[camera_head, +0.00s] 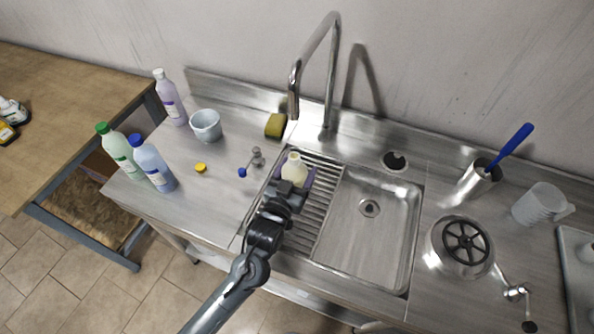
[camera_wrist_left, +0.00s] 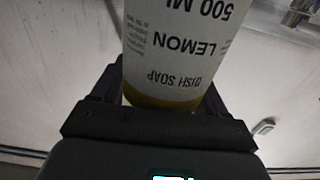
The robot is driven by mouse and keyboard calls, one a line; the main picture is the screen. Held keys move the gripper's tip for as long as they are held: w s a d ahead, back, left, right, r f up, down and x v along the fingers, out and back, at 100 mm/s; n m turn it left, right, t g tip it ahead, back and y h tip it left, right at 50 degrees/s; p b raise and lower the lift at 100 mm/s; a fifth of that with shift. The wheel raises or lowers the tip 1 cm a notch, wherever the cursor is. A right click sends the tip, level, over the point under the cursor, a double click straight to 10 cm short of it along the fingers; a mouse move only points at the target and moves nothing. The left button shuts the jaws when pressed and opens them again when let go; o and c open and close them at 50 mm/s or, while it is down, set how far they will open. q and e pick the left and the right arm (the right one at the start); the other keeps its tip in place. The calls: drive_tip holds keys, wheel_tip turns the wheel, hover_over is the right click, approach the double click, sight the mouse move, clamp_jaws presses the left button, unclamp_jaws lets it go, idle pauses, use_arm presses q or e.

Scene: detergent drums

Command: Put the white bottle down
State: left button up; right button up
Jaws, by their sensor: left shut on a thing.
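The white bottle (camera_head: 294,170) is a pale, cream-coloured bottle in the head view, over the ribbed drainboard left of the sink basin. In the left wrist view its label (camera_wrist_left: 182,45) reads dish soap, lemon, 500 ml, upside down, with a yellowish band near the gripper. My left gripper (camera_head: 289,190) is shut on the bottle from the front. My right gripper is not in view.
A yellow-green sponge (camera_head: 275,125) and a tall faucet (camera_head: 331,75) stand behind. The sink basin (camera_head: 375,235) is empty.

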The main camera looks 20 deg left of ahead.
use_arm(q)
drive_tip(key=shift+f, duration=0.45)
drive_tip(key=o, duration=1.3)
drive_tip(key=shift+f, duration=0.1)
